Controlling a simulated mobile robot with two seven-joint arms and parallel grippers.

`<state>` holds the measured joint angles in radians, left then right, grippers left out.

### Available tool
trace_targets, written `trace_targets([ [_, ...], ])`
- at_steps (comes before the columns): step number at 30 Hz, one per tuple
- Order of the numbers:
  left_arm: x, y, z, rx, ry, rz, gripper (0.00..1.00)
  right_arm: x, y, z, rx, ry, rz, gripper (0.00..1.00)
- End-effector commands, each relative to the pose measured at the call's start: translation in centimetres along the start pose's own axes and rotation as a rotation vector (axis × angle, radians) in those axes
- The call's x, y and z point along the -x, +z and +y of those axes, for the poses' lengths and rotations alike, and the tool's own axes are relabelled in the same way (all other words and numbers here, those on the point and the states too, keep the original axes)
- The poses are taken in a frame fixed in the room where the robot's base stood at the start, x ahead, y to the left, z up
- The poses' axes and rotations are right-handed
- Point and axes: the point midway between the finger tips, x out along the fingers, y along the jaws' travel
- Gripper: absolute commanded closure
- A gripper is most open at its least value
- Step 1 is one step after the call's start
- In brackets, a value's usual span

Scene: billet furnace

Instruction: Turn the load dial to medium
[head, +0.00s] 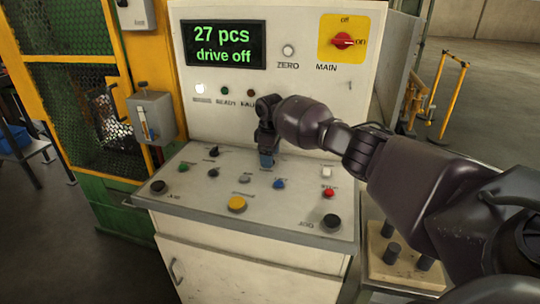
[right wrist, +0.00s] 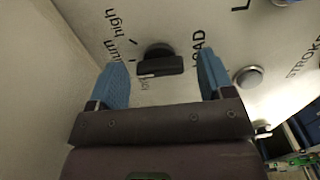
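The load dial (right wrist: 160,62) is a black knob with a raised bar on the pale panel, seen in the right wrist view. The bar lies nearly level across that picture, with a white mark near its left end, by the partly covered "low" label. "LOAD" and "high" are printed around it, with "medium" partly cut off by a finger. My right gripper (right wrist: 170,85) is open, its blue fingers on either side of the dial with gaps to it. In the head view my right gripper (head: 266,158) points down at the console and hides the dial. My left gripper is not in view.
The console (head: 178,207) carries several buttons and knobs, including a yellow button (head: 237,204) and a red one (head: 328,193). A grey button (right wrist: 249,76) is near the right finger. The display (head: 224,44) reads "27 pcs drive off". A red main switch (head: 343,41) is upper right.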

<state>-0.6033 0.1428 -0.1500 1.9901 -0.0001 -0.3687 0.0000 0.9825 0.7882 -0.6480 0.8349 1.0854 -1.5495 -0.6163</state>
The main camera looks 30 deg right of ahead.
Motion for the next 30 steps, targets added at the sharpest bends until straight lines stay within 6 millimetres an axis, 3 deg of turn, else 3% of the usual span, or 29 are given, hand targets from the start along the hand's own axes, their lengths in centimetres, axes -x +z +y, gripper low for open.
trace_targets([
  [8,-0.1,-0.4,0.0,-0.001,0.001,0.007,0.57,0.5,0.0,0.0,0.000,0.001,0.002,0.26],
  [21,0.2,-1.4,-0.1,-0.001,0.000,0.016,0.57,7.7,0.0,0.0,0.000,0.002,0.002,0.26],
  [30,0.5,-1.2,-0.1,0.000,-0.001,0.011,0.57,10.6,0.0,0.0,0.000,0.001,0.000,0.26],
])
